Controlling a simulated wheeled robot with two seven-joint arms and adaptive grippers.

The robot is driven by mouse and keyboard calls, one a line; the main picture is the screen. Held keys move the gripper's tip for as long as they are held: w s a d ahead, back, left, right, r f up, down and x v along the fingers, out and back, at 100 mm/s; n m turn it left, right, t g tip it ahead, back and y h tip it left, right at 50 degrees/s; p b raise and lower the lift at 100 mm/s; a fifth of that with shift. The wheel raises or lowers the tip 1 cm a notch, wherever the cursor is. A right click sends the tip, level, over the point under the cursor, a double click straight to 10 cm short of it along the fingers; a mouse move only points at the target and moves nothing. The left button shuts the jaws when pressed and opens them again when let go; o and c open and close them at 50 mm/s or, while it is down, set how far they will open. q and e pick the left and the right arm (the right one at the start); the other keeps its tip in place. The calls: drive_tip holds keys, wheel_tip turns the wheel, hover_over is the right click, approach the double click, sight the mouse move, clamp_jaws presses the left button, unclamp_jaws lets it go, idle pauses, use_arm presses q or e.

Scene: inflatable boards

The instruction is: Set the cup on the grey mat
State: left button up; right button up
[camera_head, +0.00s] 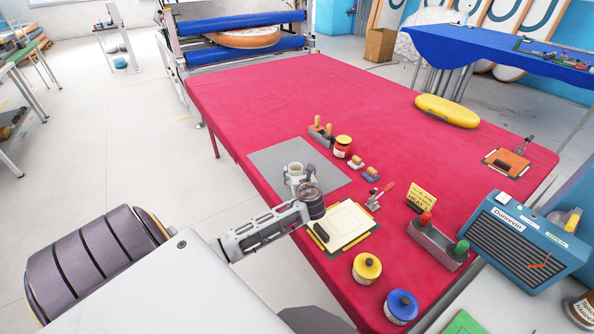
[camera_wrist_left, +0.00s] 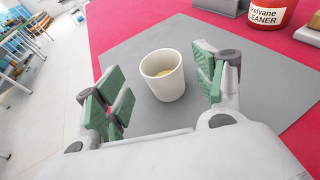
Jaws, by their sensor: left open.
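In the head view the cup (camera_head: 294,169) is small and partly hidden by my left gripper (camera_head: 301,184). The mat (camera_head: 272,160) lies flat on the red table. In the left wrist view my left gripper (camera_wrist_left: 160,88) is open, with green-padded fingers on either side of the cup. I see gaps between the pads and the cup. My right gripper is not in view.
A red-labelled tin (camera_head: 342,147), a grey block with wooden handles (camera_head: 321,133) and a small clamp (camera_head: 376,198) stand nearby. The far middle of the red table (camera_head: 300,95) is clear.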

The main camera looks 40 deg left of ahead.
use_arm(q)
drive_tip(key=shift+v, duration=3.1)
drive_tip(key=shift+s, duration=0.1)
